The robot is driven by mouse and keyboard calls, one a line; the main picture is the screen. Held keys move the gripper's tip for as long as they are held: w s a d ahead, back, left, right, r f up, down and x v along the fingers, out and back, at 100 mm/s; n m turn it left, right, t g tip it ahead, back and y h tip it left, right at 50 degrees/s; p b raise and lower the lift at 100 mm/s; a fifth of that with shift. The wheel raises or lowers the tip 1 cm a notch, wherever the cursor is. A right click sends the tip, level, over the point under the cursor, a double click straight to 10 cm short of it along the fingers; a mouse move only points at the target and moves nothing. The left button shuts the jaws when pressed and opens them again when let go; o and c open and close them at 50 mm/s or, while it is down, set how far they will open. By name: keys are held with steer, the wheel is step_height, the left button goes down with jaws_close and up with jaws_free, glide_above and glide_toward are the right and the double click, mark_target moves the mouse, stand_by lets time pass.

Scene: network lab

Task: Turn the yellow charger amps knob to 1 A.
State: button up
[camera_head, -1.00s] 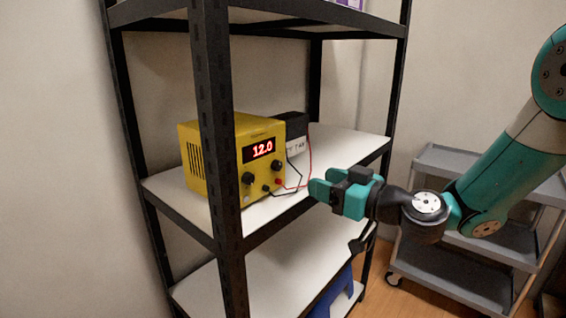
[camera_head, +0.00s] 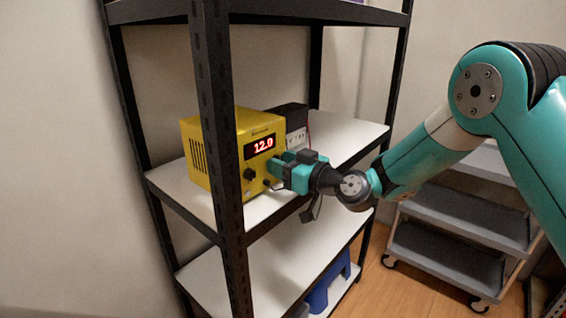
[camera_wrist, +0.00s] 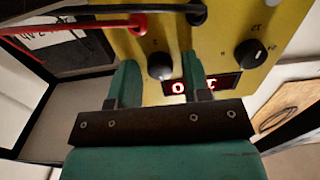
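The yellow charger (camera_head: 210,150) stands on the middle shelf, its red display (camera_head: 263,145) reading 12.0. One black knob (camera_head: 249,175) shows below the display's left side; it is at the right of the wrist view (camera_wrist: 250,53). A second black knob (camera_wrist: 160,66) is between my fingertips in the wrist view, with a gap on each side. In the head view my gripper hides it. My gripper (camera_head: 279,166) is open at the charger's front face. The panel appears upside down in the wrist view. I cannot read which knob is amps.
Red (camera_wrist: 138,24) and black (camera_wrist: 196,14) plugs with cables sit in the panel beside the knobs. A dark box (camera_head: 293,117) stands behind the charger. A black shelf post (camera_head: 217,110) is in front of the charger's left. A grey cart (camera_head: 465,210) stands at right.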

steer(key=c, duration=0.7)
steer(key=shift+m, duration=0.4)
steer(key=m+b, duration=0.1)
steer(key=m, duration=0.7)
steer(key=m+p, duration=0.1)
steer(key=m, duration=0.4)
steer(key=shift+r, duration=0.1)
steer(key=shift+w+m+p, duration=0.1)
steer(key=shift+m+p, duration=0.9)
steer(key=shift+m, duration=1)
